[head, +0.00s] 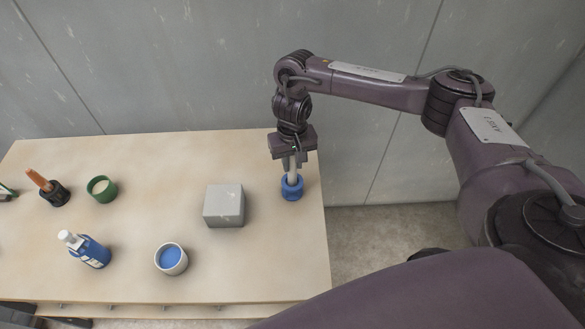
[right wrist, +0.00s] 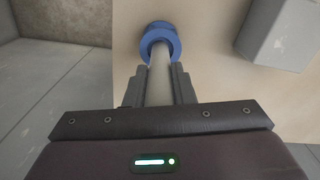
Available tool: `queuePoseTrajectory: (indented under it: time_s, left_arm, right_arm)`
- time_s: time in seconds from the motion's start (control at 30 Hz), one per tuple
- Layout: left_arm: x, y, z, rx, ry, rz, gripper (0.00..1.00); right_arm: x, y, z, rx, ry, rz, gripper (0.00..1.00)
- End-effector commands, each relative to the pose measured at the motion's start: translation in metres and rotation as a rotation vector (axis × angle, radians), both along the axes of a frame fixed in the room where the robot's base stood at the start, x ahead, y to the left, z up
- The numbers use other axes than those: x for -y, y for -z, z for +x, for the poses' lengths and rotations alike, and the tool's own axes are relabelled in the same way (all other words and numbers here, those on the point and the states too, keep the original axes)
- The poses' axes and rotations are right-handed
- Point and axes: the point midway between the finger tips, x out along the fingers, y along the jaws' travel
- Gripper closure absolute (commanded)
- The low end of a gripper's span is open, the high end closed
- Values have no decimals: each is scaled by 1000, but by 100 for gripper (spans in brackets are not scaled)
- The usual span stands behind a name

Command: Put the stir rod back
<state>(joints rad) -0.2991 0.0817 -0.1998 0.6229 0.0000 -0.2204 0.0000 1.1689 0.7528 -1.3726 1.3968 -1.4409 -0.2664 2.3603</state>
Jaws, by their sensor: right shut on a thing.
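My right gripper (head: 290,160) is shut on the pale grey stir rod (head: 292,177) near the table's right edge. The rod is upright, and its lower end is in or just over the opening of a blue round holder (head: 292,191). In the right wrist view the rod (right wrist: 160,82) runs from between the fingers (right wrist: 160,88) to the blue holder (right wrist: 161,38). The rod's lower tip is hidden by the holder, so I cannot tell how deep it sits. My left gripper is not in view.
On the wooden table (head: 130,205) are a grey block (head: 224,206), a white cup with blue contents (head: 171,260), a blue bottle (head: 90,250), a green cup (head: 102,190) and a black pot with an orange-brown handle (head: 54,192). A grey wall stands behind. The table's front right is clear.

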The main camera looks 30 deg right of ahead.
Motion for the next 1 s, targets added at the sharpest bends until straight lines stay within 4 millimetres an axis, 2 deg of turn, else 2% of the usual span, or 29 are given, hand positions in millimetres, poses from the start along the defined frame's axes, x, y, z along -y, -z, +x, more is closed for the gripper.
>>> queuePoseTrajectory:
  time_s: [0.17,0.53,0.57,0.7,1.0]
  left_arm:
    - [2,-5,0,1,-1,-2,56]
    - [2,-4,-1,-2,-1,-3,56]
    - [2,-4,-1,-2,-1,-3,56]
    - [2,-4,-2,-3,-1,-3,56]
    - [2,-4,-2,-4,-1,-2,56]
  right_arm:
    - [0,23,0,-1,0,0,100]
    - [0,29,0,-1,-1,0,100]
    - [0,29,0,0,-1,0,76]
    - [0,29,0,0,-1,0,58]
    - [0,28,0,0,-1,0,56]
